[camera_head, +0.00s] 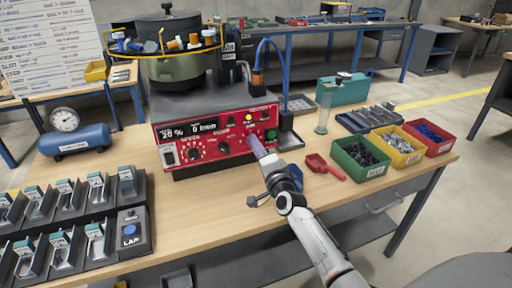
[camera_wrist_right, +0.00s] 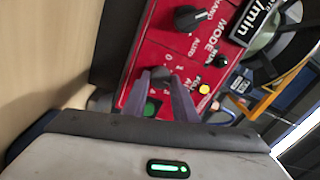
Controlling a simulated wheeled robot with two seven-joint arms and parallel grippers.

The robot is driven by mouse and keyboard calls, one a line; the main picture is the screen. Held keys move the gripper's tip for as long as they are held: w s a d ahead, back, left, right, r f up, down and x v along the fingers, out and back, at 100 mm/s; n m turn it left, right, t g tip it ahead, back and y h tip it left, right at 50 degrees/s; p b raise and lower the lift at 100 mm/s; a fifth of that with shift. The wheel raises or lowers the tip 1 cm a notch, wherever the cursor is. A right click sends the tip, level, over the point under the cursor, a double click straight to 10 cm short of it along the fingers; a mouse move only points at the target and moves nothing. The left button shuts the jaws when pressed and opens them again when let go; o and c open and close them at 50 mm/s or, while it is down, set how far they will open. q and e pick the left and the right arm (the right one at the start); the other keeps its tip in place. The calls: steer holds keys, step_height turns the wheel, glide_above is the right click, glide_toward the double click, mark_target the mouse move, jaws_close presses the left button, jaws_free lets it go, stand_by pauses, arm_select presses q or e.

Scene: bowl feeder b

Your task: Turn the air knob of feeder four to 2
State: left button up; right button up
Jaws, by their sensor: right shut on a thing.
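The feeder's red control box (camera_head: 185,146) stands on the bench under the bowl (camera_head: 178,62). My right gripper (camera_head: 257,146) reaches the right end of its front panel. In the wrist view the right gripper (camera_wrist_right: 163,88) is shut on a small grey knob (camera_wrist_right: 160,74), one finger on each side. A printed scale with digits such as 0 and 1 shows around the knob, but its pointer cannot be read. In the head view the gripper hides this knob. No feeder number is readable. My left gripper is not in view.
The black mode knob (camera_wrist_right: 188,17), a yellow button (camera_wrist_right: 204,89) and a green button (camera_wrist_right: 151,107) are close to the held knob. A red scoop (camera_head: 324,167) and a green bin (camera_head: 360,158) stand right of my arm.

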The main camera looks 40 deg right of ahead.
stand_by(0.3)
steer(key=o, duration=1)
steer(key=shift+o, duration=0.2)
steer(key=shift+s, duration=0.1)
steer(key=v, duration=1)
steer(key=shift+s, duration=0.1)
